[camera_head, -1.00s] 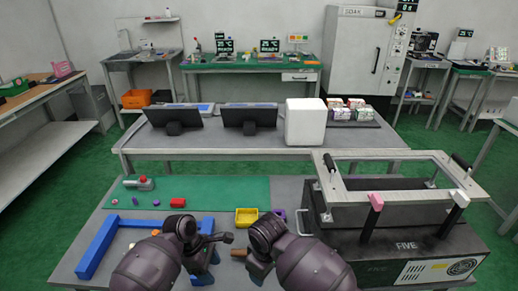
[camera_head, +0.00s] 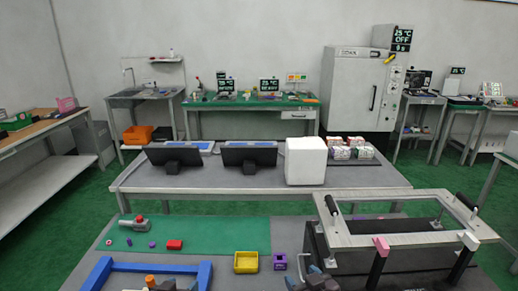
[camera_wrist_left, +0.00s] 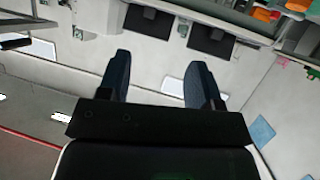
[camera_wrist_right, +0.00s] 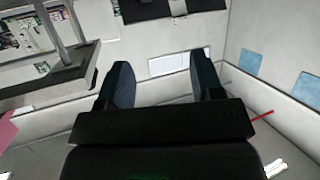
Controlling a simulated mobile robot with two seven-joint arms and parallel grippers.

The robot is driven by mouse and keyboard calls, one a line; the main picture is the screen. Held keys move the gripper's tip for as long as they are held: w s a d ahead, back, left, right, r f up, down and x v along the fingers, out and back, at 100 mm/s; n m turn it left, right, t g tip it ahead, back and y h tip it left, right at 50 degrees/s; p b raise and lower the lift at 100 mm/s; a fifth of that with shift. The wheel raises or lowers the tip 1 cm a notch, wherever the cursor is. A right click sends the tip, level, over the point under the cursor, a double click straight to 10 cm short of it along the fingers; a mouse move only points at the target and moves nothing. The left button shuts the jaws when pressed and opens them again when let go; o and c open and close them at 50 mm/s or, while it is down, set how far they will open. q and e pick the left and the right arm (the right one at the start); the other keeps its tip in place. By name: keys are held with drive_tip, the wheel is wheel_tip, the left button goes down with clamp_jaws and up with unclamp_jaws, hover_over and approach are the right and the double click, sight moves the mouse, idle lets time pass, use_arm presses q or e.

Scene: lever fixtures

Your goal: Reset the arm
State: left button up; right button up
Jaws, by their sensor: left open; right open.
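My left gripper shows in the left wrist view (camera_wrist_left: 158,82) with its two dark blue fingers wide apart and nothing between them. My right gripper shows in the right wrist view (camera_wrist_right: 158,82), also open and empty. In the head view only small grey parts show at the bottom edge, by the blue frame and by the black box; most of both arms is out of the picture. The black box (camera_head: 345,262) carries a pale metal frame (camera_head: 400,240) with black handles, a pink-tipped lever (camera_head: 380,248) and a white-tipped lever (camera_head: 470,240).
On the near bench are a blue frame (camera_head: 205,270), a yellow bin (camera_head: 246,262), a purple block (camera_head: 280,262), a red block (camera_head: 174,245) and a grey part with a red top (camera_head: 133,223). Behind stands a bench with two dark screens (camera_head: 175,157) and a white box (camera_head: 306,160).

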use_arm(q)
drive_tip(key=s+a+f+y, duration=0.1)
drive_tip(key=s+a+f, duration=0.1)
drive_tip(key=s, duration=0.5)
drive_tip(key=s+a+f+g+y, duration=0.1)
drive_tip(key=s+a+f, duration=0.2)
drive_tip(key=s, duration=0.5)
drive_tip(key=s+a+f+y, duration=0.1)
drive_tip(key=s+a+f, duration=0.2)
drive_tip(key=s, duration=0.4)
drive_tip(key=shift+s+f+g, duration=0.25)
drive_tip(key=shift+s+g, duration=0.05)
drive_tip(key=shift+s, duration=0.05)
use_arm(e)
drive_tip(key=s+d+f+m+h, duration=0.1)
drive_tip(key=s+d+f, duration=0.3)
drive_tip(key=s, duration=0.3)
drive_tip(key=s+d+f+m+g+h, duration=0.1)
drive_tip(key=s+d+f+h, duration=0.1)
drive_tip(key=s+d+f, duration=0.2)
drive_tip(key=s+d+f+m+g+h, duration=0.1)
drive_tip(key=s+d+f, duration=0.3)
drive_tip(key=s+d, duration=0.5)
drive_tip(key=s+h, duration=0.1)
drive_tip(key=s, duration=0.1)
drive_tip(key=shift+s+f+m, duration=0.3)
drive_tip(key=shift+m, duration=0.1)
